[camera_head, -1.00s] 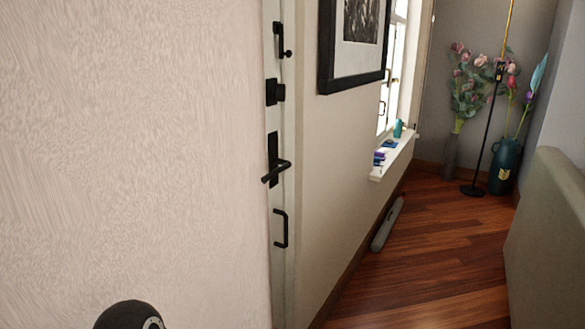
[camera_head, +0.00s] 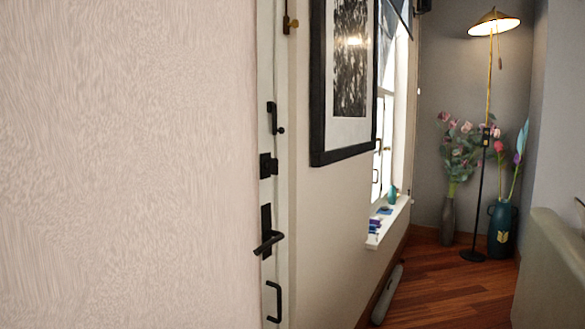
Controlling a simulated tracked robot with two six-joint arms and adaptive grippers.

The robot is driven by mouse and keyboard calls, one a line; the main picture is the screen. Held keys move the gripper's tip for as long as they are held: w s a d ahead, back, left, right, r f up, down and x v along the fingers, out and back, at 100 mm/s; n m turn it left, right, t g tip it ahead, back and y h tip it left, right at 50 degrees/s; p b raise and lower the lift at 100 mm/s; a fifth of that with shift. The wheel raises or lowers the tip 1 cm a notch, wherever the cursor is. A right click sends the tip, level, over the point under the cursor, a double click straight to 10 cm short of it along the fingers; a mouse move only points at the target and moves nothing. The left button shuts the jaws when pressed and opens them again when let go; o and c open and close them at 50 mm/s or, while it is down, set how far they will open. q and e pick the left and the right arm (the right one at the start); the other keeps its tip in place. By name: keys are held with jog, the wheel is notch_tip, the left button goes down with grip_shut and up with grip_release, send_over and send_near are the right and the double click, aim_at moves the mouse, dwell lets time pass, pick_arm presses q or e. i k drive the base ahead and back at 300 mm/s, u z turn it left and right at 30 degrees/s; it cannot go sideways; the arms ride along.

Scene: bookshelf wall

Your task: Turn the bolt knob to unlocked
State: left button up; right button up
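The bolt knob (camera_head: 269,166) is a small black block on the edge of a white door (camera_head: 267,85), seen at a steep angle, so its turn position cannot be told. Below it is a black lever handle (camera_head: 268,240) on a tall plate. A black pull handle (camera_head: 274,302) is lower down. Above the knob is a black latch-like piece (camera_head: 273,118), and a brass fitting (camera_head: 289,24) shows near the top. Neither of my grippers is in view.
A pale wall (camera_head: 130,165) fills the left side close by. A framed picture (camera_head: 345,80) hangs right of the door. Vases, a lit floor lamp (camera_head: 493,24) and a grey couch-like piece (camera_head: 548,270) stand to the right.

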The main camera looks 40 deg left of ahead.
aim_at(272, 166)
jog(key=u, duration=0.05)
jog(key=k, duration=1)
jog(key=u, duration=0.25)
jog(key=i, duration=1.65)
